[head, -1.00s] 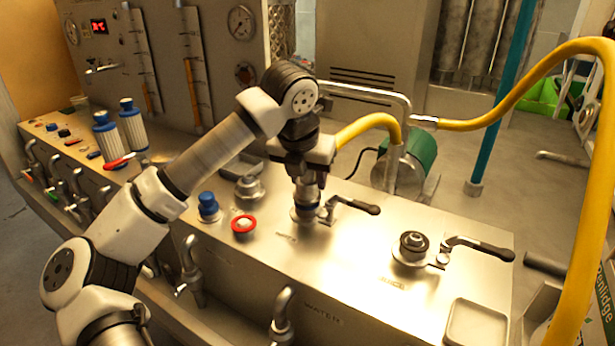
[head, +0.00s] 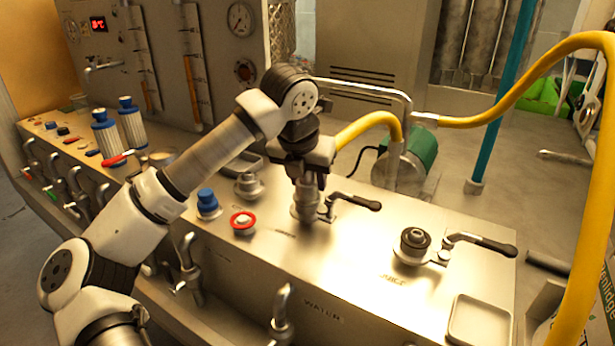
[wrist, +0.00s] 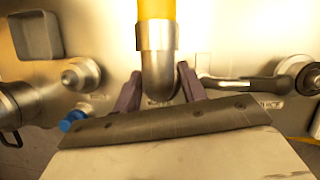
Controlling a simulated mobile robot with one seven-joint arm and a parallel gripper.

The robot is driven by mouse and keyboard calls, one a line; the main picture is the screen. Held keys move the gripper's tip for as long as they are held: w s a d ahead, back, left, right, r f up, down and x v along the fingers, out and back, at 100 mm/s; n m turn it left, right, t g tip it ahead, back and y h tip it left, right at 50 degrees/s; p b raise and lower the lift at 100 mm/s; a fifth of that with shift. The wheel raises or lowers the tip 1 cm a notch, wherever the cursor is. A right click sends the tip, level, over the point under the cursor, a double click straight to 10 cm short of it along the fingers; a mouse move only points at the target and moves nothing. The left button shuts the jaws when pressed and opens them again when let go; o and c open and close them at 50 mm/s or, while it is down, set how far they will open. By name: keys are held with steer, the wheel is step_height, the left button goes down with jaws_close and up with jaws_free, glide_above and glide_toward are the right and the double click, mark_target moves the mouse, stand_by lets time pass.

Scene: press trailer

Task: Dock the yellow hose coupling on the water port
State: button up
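The yellow hose coupling (head: 305,205) is a silver fitting standing upright on the left levered port of the steel counter. The lettering beside this port is too small to read surely. The coupling's silver elbow and yellow hose (wrist: 155,9) show in the wrist view. My gripper (head: 309,185) points down around the coupling's upper part. In the wrist view my gripper (wrist: 160,75) has a finger on each side of the elbow (wrist: 159,70), with narrow gaps, so it looks open. The seam between coupling and port is partly hidden. The port's black-handled lever (head: 357,201) points right.
A second port (head: 413,241) with its own lever (head: 483,245) is at right, marked JUICE. A red-ringed button (head: 243,222), blue cap (head: 207,202) and grey fitting (head: 249,185) are left of my gripper. The yellow hose (head: 480,118) arches right past a metal pipe and green motor (head: 420,150).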

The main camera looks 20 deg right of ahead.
steer(key=shift+o, duration=0.6)
steer(key=p+v, duration=0.4)
steer(key=v, duration=0.7)
steer(key=shift+p, duration=0.3)
